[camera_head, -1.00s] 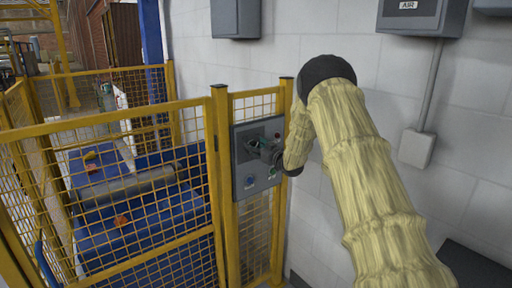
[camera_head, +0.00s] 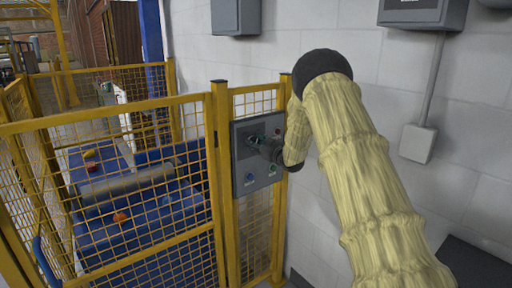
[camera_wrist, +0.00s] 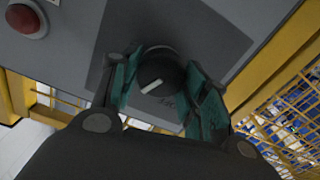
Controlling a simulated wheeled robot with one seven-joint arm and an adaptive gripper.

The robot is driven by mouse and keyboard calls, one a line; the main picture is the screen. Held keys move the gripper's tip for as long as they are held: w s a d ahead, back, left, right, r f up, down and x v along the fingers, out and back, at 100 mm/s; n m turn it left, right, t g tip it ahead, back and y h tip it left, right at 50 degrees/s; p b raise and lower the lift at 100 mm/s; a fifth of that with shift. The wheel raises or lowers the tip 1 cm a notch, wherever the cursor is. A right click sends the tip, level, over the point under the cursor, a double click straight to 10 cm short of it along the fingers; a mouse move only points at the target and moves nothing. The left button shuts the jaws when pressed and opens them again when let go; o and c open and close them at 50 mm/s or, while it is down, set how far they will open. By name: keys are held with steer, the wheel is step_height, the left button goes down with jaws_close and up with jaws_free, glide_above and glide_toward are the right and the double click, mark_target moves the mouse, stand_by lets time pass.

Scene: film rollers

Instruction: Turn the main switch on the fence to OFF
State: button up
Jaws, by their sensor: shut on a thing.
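The main switch is a black rotary knob (camera_wrist: 158,72) with a white pointer line, set on a dark square plate on a grey panel (camera_head: 240,160) fixed to the yellow fence. In the head view my gripper (camera_head: 264,143) reaches the panel from the right and hides the knob.
A red button (camera_wrist: 27,20) sits on the panel beside the switch plate. A blue button (camera_head: 250,178) is lower on the panel. Yellow mesh fence (camera_head: 110,190) stands to the left, blue machinery behind it. A white block wall (camera_head: 320,230) is at the right.

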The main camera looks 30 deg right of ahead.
steer(key=n+b, duration=0.8)
steer(key=b, duration=0.1)
steer(key=n+b, duration=0.4)
steer(key=shift+a+f, duration=0.15)
steer(key=shift+f, duration=0.1)
steer(key=shift+n, duration=0.3)
steer(key=o, duration=1)
steer(key=s, duration=0.8)
steer(key=s+d, duration=0.1)
steer(key=s, duration=0.3)
